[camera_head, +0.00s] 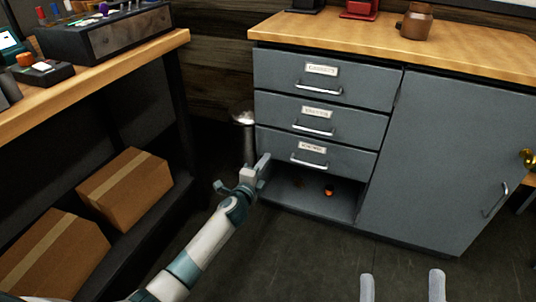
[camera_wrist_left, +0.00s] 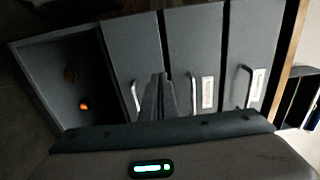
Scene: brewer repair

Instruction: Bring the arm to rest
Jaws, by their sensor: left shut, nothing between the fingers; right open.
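My left arm (camera_head: 205,240) reaches up from the bottom left in the head view. Its gripper (camera_head: 264,160) is shut and empty, in front of the lowest labelled drawer's left part in the picture. In the left wrist view its fingers (camera_wrist_left: 158,90) are together, with drawer fronts and handles behind them. I cannot tell whether they touch the cabinet. My right gripper (camera_head: 402,280) shows only as two pale fingers, spread apart and empty, at the bottom edge over the dark floor.
A grey cabinet (camera_head: 440,150) has three shut drawers, an open compartment (camera_head: 300,195) with a small orange item (camera_head: 328,190), and a door. A workbench (camera_head: 110,75) with cardboard boxes (camera_head: 125,188) below stands at left. A metal post (camera_head: 245,135) rises behind my left gripper.

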